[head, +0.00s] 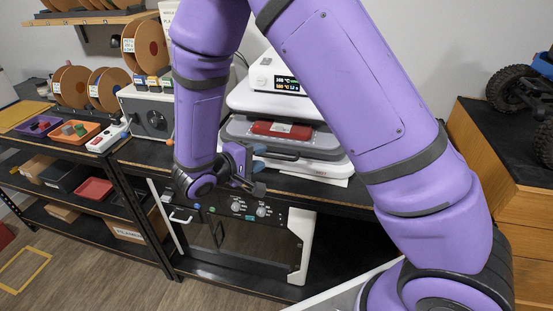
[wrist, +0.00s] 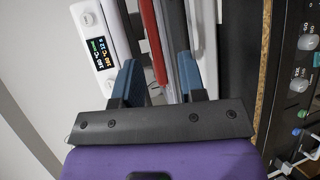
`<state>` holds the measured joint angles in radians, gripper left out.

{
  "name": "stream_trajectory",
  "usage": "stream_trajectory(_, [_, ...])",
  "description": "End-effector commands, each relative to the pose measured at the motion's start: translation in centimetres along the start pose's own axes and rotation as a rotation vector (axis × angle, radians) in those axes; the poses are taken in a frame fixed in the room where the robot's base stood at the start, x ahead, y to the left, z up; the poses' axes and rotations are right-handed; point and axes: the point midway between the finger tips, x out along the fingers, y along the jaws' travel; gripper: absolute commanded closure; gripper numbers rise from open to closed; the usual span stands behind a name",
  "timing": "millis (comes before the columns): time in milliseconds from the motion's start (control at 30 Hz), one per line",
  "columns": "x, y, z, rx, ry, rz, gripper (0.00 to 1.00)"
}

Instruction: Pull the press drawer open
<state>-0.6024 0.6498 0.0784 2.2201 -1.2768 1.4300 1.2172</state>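The white heat press (head: 262,78) stands on the black bench, its lit display also in the wrist view (wrist: 101,52). Its grey drawer (head: 318,141) shows low on its front, with a red block (head: 282,130) lying on it. My gripper (head: 258,158) is in front of the drawer's left front part. Its two blue fingers are apart in the wrist view (wrist: 158,75). The arm hides part of the press. I cannot tell whether the fingers touch the drawer handle.
A black control panel with knobs (head: 237,206) is below the bench edge. A grey box with a dial (head: 150,118) and filament spools (head: 106,88) stand to the left. A wooden cabinet (head: 525,205) bearing a wheeled crawler (head: 520,88) is at the right.

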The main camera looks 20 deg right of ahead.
Motion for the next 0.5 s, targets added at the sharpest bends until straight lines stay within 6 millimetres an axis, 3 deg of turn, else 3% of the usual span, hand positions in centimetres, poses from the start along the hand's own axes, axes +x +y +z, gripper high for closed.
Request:
stream_trajectory(33, [-0.4, -1.3, -0.6, -0.010, 0.031, 0.023, 0.62])
stream_trajectory(200, [-1.2, -3.6, -1.9, -0.013, 0.101, 0.071, 0.62])
stream_trajectory(367, [-0.9, -4.1, -2.2, -0.012, 0.118, 0.082, 0.62])
stream_trajectory(500, [0.7, -3.9, -2.4, -0.011, 0.115, 0.083, 0.62])
